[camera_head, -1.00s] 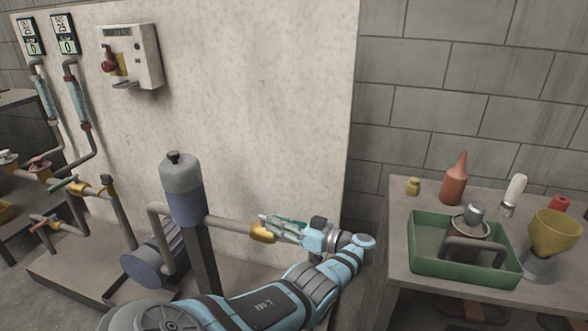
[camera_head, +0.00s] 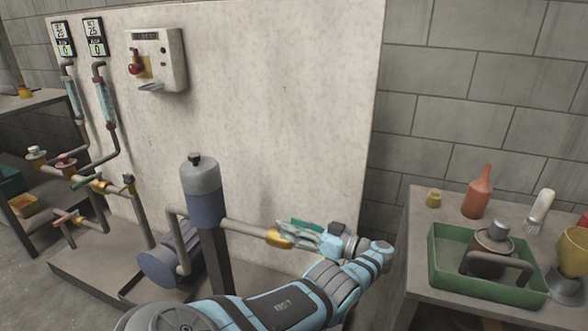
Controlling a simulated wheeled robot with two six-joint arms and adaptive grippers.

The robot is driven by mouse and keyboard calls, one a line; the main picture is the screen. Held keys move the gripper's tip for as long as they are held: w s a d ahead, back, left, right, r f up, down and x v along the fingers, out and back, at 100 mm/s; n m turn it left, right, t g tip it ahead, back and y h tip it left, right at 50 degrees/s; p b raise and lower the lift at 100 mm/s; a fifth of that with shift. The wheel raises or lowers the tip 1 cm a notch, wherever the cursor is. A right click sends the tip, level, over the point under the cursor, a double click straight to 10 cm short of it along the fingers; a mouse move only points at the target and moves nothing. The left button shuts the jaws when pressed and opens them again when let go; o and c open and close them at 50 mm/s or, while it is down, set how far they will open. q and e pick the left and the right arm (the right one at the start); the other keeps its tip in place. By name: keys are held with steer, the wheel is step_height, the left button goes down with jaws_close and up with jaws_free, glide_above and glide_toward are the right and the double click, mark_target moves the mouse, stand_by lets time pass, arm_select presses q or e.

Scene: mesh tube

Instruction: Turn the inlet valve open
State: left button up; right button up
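A yellow valve body (camera_head: 278,238) sits at the right end of the grey pipe that runs from the upright pump cylinder (camera_head: 204,205). A green lever (camera_head: 304,225) shows just above and right of it. My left gripper (camera_head: 300,238) is at this valve, its fingers pointing left and close to the lever and yellow body. The fingers overlap the lever in the picture, so I cannot tell whether they grip it or how far they are open. My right gripper is not in view.
A grey panel carries a control box (camera_head: 156,60) with a red knob, gauges and tubes. More pipes with coloured valve handles (camera_head: 88,181) stand at left. At right, a table (camera_head: 409,240) holds a green tray (camera_head: 480,290), a red bottle (camera_head: 477,193) and a brush (camera_head: 540,206).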

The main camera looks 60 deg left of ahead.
arm_select(q)
step_height(320, 180, up, 10)
steer(key=shift+r, duration=0.1)
steer(key=shift+c, duration=0.3)
